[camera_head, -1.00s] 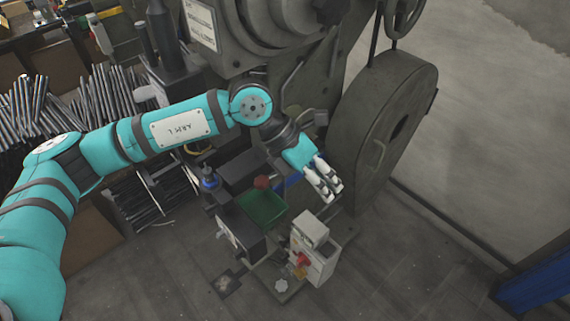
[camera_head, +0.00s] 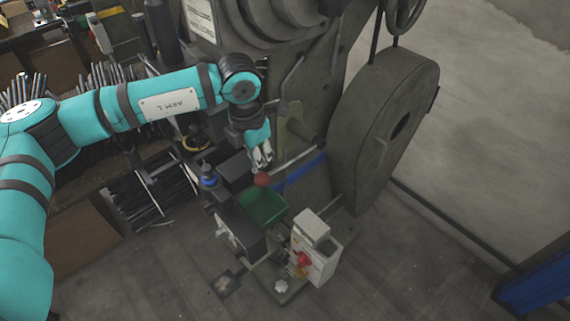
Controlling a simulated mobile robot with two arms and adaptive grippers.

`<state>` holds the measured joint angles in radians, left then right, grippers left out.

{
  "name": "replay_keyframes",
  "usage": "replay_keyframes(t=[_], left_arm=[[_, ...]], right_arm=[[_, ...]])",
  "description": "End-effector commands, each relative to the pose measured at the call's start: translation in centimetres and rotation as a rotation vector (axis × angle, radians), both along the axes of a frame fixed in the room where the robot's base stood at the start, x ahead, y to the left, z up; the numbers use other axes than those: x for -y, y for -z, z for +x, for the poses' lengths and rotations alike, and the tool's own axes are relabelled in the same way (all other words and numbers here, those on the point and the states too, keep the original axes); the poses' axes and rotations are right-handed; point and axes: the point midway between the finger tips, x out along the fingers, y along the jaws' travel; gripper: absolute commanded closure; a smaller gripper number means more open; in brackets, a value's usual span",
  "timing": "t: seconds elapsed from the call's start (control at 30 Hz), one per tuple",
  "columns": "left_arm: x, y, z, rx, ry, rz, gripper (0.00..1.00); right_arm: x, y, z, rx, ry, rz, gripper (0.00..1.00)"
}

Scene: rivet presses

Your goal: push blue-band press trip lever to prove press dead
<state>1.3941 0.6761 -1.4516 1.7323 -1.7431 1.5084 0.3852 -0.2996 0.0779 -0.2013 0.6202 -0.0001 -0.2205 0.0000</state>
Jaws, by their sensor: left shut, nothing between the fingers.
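The press (camera_head: 290,95) with a blue band (camera_head: 302,172) across its lower body fills the middle of the head view. A red ball knob (camera_head: 262,180), apparently the end of the trip lever, stands above a green tray (camera_head: 264,208). My left gripper (camera_head: 263,168) is shut and empty, pointing down just above the red knob. I cannot tell whether its fingertips touch the knob. The lever's shaft is not clearly visible. My right gripper is not in view.
A large flywheel guard (camera_head: 385,130) stands right of my gripper. A grey control box (camera_head: 315,250) with a red button stands in front. Racks of metal rods (camera_head: 150,195) lie at the left. Open floor is at the lower left and right.

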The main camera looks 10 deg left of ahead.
Motion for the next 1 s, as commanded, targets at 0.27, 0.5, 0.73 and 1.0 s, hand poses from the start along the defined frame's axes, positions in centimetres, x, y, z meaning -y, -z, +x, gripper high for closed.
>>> replay_keyframes(t=[0.27,0.5,0.73,1.0], left_arm=[[0.1,2.1,0.2,0.001,0.001,-0.001,1.00],[0.2,2.1,0.2,0.001,0.001,-0.001,1.00],[0.1,3.2,0.0,-0.001,0.001,0.000,1.00],[0.0,3.9,-0.1,-0.001,0.001,-0.001,1.00]], right_arm=[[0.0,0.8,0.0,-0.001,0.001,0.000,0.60],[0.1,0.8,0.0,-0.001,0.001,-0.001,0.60],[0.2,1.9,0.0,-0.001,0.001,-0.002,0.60],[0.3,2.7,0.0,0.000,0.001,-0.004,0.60]])
